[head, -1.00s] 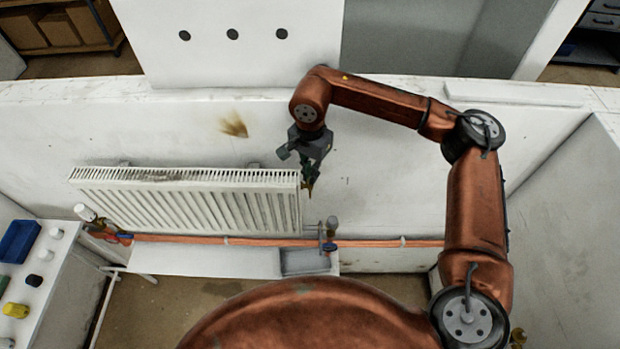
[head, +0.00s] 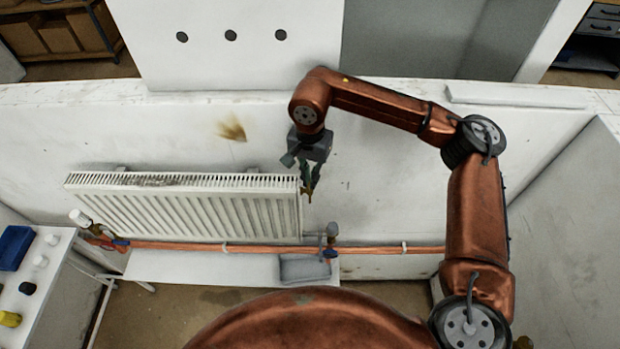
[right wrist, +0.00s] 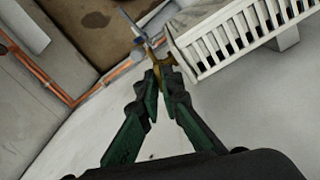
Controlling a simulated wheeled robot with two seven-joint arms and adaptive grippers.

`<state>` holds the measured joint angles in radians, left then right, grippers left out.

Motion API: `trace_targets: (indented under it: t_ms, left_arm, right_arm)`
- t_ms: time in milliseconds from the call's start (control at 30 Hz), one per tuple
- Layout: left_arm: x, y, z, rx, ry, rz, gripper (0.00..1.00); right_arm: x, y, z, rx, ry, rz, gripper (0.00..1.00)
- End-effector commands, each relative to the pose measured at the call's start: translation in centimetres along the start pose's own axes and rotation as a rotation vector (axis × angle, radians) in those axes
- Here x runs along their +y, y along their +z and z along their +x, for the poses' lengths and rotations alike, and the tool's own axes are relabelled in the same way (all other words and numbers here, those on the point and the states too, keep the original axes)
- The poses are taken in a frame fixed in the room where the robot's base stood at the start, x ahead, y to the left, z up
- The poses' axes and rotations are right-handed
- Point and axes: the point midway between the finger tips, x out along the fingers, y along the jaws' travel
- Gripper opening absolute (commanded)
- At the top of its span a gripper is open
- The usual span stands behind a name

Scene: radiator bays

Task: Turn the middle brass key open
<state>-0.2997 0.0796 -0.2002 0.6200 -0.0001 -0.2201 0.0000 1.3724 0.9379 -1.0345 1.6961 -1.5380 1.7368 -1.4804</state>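A brass key (right wrist: 162,66) shows between the fingertips of my right gripper (right wrist: 158,74) in the right wrist view. The two green-and-black fingers close in on it from both sides. In the head view my right gripper (head: 308,187) hangs fingers-down just beside the upper right end of the white radiator (head: 200,212), with a small brass tip (head: 308,198) at its fingertips. The fingers hide much of the key, so I cannot tell how far it is turned. My left gripper is out of view.
A copper pipe (head: 280,248) runs below the radiator, with a blue-marked valve (head: 330,240) at right and a white-capped valve (head: 80,217) at left. A grey tray (head: 304,269) sits below. A side bench at left holds a blue bin (head: 15,247). The wall to the right is clear.

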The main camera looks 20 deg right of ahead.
Motion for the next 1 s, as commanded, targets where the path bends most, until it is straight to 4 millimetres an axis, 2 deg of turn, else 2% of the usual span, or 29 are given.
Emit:
trace_targets:
  t_ms: [233, 767, 1000]
  left_arm:
    - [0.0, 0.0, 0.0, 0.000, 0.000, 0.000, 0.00]
    - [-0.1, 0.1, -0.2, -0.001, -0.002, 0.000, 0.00]
    - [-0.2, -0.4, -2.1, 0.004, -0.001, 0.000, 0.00]
  right_arm:
    - [0.0, 0.0, -0.1, 0.001, -0.001, 0.001, 0.22]
    - [0.0, 0.0, 0.0, -0.001, 0.000, 0.010, 0.22]
    - [0.0, 0.1, -0.5, -0.001, 0.000, 0.171, 0.22]
